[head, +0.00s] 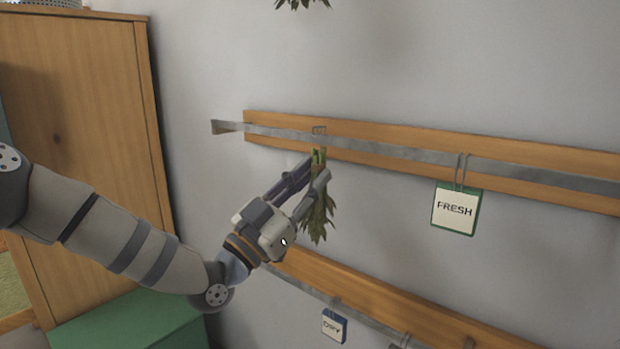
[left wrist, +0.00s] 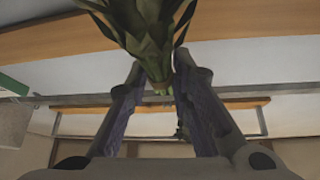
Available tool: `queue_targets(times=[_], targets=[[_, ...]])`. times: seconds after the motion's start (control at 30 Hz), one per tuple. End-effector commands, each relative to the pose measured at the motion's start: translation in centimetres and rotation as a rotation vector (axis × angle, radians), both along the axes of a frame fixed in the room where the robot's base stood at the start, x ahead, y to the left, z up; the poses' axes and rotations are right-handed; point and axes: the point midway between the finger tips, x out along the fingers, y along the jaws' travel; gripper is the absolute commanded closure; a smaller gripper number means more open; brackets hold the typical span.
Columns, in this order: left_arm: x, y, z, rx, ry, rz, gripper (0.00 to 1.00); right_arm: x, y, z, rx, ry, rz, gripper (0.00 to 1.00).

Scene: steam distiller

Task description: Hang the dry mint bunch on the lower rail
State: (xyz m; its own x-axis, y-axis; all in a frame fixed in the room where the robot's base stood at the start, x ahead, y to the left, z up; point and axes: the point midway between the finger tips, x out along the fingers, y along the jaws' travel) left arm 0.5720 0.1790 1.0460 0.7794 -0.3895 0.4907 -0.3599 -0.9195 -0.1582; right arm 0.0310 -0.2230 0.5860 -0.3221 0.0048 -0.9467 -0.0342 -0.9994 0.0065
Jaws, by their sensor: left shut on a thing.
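A green leafy mint bunch (head: 318,215) hangs stems up, leaves down, in front of the upper rail's left part. My left gripper (head: 318,174) is shut on its tied stem end. In the left wrist view the bunch (left wrist: 155,45) shows between my two fingers (left wrist: 157,80). A small wire hook (head: 319,130) stands above the stems at the upper rail; I cannot tell whether it bears on the rail. The lower rail (head: 375,325) runs below, with a blue-edged tag (head: 334,326) that seems to read DRY upside down. My right gripper is not in view.
The upper metal rail (head: 400,148) on its wooden board carries a green-edged FRESH tag (head: 455,209) to the right. Leaves of another bunch (head: 302,4) show at the top edge. A wooden cabinet (head: 90,110) and a green box (head: 135,320) stand at left.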

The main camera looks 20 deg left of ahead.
Motion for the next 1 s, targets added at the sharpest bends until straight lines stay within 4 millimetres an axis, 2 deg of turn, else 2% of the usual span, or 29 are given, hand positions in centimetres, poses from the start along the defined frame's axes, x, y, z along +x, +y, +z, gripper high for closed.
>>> queue_targets(times=[0.97, 1.0], targets=[[0.00, -0.01, -0.96, 0.000, 0.000, 0.000, 1.00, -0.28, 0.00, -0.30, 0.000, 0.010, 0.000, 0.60], [0.00, -0.01, -0.96, 0.000, 0.000, 0.000, 0.77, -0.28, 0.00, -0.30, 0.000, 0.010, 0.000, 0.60]])
